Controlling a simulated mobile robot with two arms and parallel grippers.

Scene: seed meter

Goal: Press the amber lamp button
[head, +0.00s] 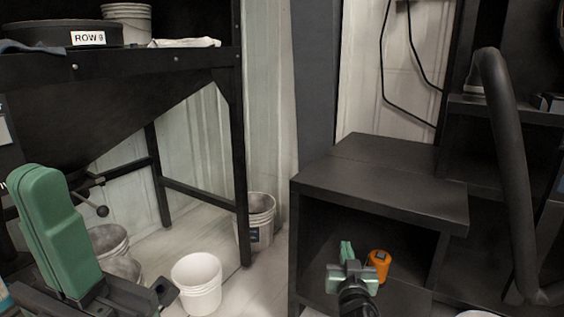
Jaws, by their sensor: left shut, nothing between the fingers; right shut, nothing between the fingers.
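No amber lamp button can be made out for certain. A small orange cylinder (379,265) with a greyish patch on its side stands in the open bay of the dark cabinet (400,192), and I cannot tell whether it is a lamp. My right gripper (346,250), with green fingers, is shut and empty, just left of the orange cylinder in the picture. Whether they touch is unclear. My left gripper (37,178) is shut and empty, large and near at the left, its green fingers pointing up, in front of the dark hopper frame.
A white bucket (197,282) and grey buckets (258,215) stand on the floor under the hopper frame (240,130). A thick black hose (510,170) hangs at the right by dark shelves. A tub labelled ROW 9 (50,36) sits up on the left shelf.

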